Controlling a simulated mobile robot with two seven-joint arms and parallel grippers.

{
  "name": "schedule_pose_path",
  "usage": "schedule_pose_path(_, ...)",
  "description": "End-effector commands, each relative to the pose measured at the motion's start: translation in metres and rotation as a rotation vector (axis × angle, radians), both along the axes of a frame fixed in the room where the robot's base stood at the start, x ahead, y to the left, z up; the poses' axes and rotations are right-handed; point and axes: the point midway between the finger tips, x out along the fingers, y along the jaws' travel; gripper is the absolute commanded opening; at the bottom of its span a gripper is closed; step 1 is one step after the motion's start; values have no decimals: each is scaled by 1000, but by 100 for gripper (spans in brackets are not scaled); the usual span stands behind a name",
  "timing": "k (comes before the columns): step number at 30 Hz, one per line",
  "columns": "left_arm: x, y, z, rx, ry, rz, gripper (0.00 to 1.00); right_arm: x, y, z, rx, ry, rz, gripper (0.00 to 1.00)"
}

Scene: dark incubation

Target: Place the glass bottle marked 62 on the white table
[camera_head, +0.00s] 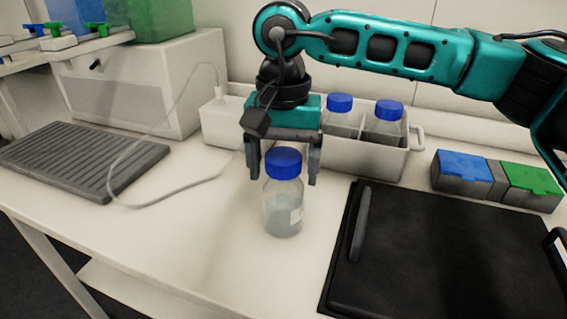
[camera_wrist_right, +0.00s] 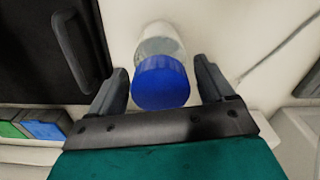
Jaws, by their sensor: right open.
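A glass bottle (camera_head: 283,205) with a blue cap stands upright on the white table (camera_head: 215,270). A pale label shows on its side, but no number can be read. My right gripper (camera_head: 283,178) is open and points down, with its fingers on either side at about cap height. In the right wrist view the bottle's blue cap (camera_wrist_right: 161,82) lies between the spread fingers (camera_wrist_right: 163,80), with gaps on both sides. My left gripper is not in view.
A white bin (camera_head: 375,160) behind holds two more blue-capped bottles (camera_head: 384,122). A black tray with handles (camera_head: 440,250) lies at right, near blue and green boxes (camera_head: 500,180). A ridged grey plate (camera_head: 80,160) and a looping cable (camera_head: 165,203) lie at left. The front middle of the table is clear.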

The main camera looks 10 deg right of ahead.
Motion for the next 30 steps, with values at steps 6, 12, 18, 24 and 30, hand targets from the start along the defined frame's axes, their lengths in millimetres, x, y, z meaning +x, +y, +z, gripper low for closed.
schedule_pose_path(6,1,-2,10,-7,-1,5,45,1,1,37,2,-4,-1,81)
schedule_pose_path(12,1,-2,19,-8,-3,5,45,0,1,82,2,-4,0,81)
schedule_pose_path(18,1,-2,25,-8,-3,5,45,0,0,112,1,-1,0,81)
schedule_pose_path(24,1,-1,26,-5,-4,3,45,0,0,121,0,0,1,81)
schedule_pose_path(30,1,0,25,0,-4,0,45,0,0,121,0,0,1,81)
